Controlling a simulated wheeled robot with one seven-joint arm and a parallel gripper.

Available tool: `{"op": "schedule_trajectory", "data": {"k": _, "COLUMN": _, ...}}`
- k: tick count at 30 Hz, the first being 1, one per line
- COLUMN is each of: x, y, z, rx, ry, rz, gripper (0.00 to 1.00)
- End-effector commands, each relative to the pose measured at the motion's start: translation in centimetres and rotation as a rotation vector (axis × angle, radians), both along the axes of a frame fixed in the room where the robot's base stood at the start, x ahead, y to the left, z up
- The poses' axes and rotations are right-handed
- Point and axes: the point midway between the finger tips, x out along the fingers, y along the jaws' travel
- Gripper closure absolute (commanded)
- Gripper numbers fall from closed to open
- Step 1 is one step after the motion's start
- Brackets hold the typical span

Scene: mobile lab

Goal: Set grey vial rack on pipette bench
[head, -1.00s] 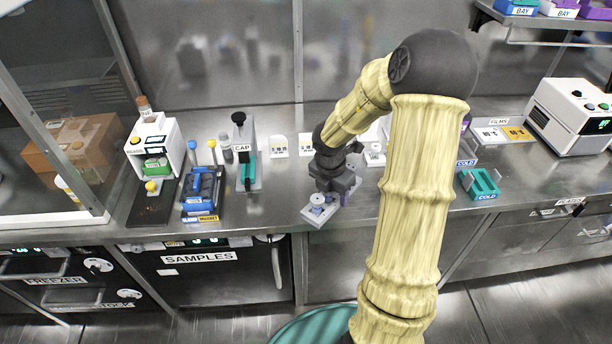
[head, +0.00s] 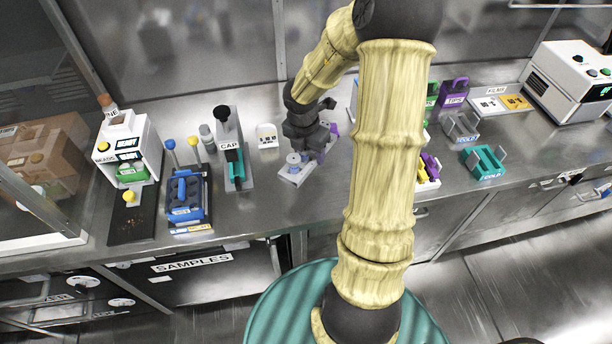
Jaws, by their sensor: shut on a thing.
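My gripper (head: 308,146) is dark and points down at the middle of the steel bench. It is shut on a light grey rack, which I take to be the grey vial rack (head: 292,178). A round pale piece and small bluish parts show on the rack. The rack is at or just above the bench top (head: 262,205); I cannot tell if it touches. My gripper hides the rack's rear part and the fingertips are hard to see. No label naming the pipette bench is readable.
Left of the rack stand the CAP device (head: 232,150), a blue rack (head: 182,197) and a white bead dispenser (head: 126,150). To the right are a purple TIPS carrier (head: 454,92), a teal COLD rack (head: 484,160) and a white machine (head: 570,85). My arm hides part of the bench.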

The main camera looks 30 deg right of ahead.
Motion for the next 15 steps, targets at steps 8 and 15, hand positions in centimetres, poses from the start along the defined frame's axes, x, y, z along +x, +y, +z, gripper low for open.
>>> {"op": "schedule_trajectory", "data": {"k": 8, "x": 0.0, "y": 0.0, "z": -0.5, "rx": 0.000, "ry": 0.000, "rz": 0.000, "gripper": 0.76}}
{"op": "schedule_trajectory", "data": {"k": 15, "x": 0.0, "y": 0.1, "z": -4.6, "rx": 0.000, "ry": 0.003, "rz": 0.003, "gripper": 0.76}}
